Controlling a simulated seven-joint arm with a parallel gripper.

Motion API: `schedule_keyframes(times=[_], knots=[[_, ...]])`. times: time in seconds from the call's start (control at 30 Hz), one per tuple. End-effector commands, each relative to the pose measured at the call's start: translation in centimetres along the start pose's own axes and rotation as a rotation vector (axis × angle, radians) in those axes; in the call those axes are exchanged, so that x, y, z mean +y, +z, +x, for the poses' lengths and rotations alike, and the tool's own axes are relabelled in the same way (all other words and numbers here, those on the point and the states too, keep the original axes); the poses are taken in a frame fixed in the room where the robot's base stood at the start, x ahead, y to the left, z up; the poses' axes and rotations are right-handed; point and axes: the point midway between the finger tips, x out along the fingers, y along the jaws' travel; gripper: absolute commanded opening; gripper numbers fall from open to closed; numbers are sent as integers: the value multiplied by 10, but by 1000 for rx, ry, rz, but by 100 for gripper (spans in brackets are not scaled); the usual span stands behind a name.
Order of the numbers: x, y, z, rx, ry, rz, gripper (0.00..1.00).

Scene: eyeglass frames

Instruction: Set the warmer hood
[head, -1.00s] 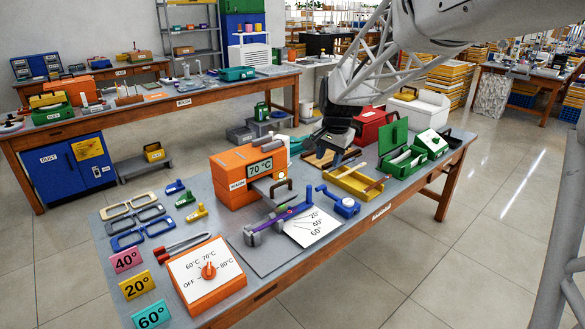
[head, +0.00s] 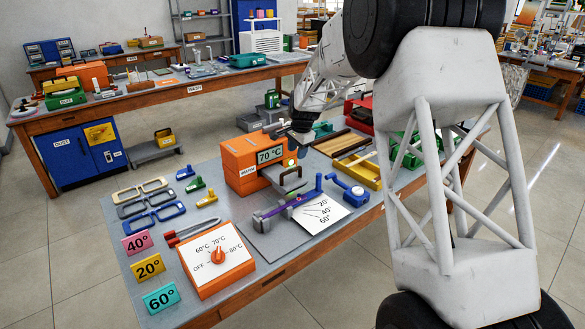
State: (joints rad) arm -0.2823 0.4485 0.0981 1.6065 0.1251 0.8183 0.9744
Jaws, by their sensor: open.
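The orange warmer (head: 238,172) stands in the middle of the grey bench, its display reading 70 °C. A dark arched handle (head: 291,176) shows at its right front, over a grey plate; whether this belongs to the hood I cannot tell. My gripper (head: 291,143) is just behind and above the warmer's right end, pointing down. Its jaws are open; their tips are small and partly merged with the warmer, so contact cannot be told. The orange dial box (head: 217,262) has its knob turned toward 70°C.
Three eyeglass frames (head: 150,203) lie left of the warmer. Pink, yellow and teal angle cards (head: 149,268) stand at the front left. A purple bar fixture (head: 288,206) and angle sheet (head: 322,213) lie in front. A yellow tray (head: 358,170) is right.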

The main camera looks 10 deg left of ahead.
Motion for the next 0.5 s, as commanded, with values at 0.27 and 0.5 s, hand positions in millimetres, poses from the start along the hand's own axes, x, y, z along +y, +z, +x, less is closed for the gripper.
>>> schedule_keyframes(times=[0.27,0.5], knots=[[-10,0,12,-3,0,16,42],[-10,0,12,-3,0,15,42]])
